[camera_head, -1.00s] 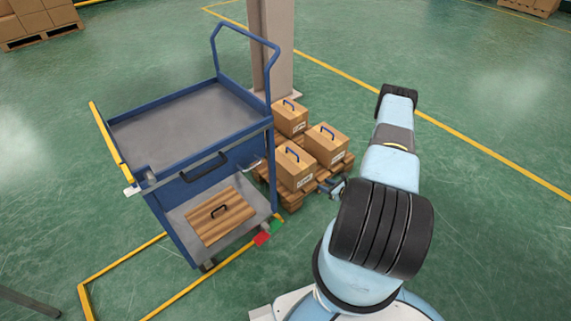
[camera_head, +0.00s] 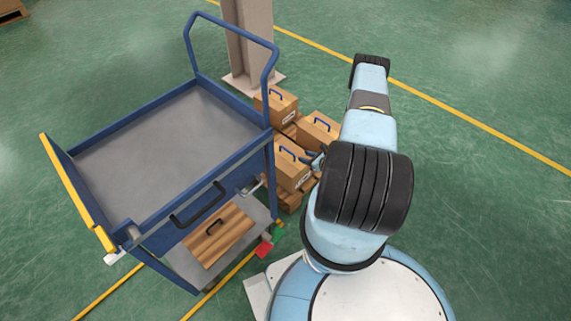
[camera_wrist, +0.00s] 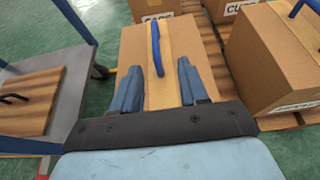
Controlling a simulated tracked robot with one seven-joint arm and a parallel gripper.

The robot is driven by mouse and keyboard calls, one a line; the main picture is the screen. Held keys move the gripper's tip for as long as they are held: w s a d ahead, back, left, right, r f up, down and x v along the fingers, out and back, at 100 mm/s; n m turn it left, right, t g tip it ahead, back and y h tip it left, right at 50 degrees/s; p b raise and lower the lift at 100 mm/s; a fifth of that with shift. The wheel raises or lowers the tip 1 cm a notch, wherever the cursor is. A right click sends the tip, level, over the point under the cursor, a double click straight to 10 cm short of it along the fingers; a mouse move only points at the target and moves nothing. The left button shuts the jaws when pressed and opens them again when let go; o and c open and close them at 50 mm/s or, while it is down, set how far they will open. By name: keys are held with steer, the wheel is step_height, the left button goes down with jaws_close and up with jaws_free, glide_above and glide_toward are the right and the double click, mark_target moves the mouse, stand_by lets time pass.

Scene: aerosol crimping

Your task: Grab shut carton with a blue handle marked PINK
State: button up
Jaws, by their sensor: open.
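Several shut brown cartons with blue handles stand on a pallet right of the trolley. The near carton (camera_head: 289,171) has a label too small to read in the head view. In the wrist view the same carton (camera_wrist: 132,48) lies straight ahead with its blue handle (camera_wrist: 157,48) upright on tape; no label shows on its visible faces. Which carton reads PINK I cannot tell.
A second carton (camera_wrist: 268,58) stands close on the right, its label partly cut off. Other labelled cartons sit behind. The blue trolley (camera_head: 150,195) stands left, with a wooden handled lid (camera_head: 222,238) on its lower shelf. Floor on the right is clear.

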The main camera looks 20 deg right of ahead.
mark_target(287, 150)
steer(key=x, duration=0.7)
steer(key=shift+w+a, duration=0.1)
steer(key=shift+a, duration=0.05)
steer(key=shift+a+r+x, duration=0.1)
steer(key=shift+a+x, duration=0.05)
steer(key=shift+x, duration=0.8)
steer(key=shift+a+r+x, duration=0.1)
steer(key=shift+a+x, duration=0.05)
steer(key=shift+x, duration=0.85)
steer(key=shift+w+a+f, duration=0.15)
steer(key=shift+w+f, duration=0.1)
steer(key=shift+w, duration=0.25)
jaws_close()
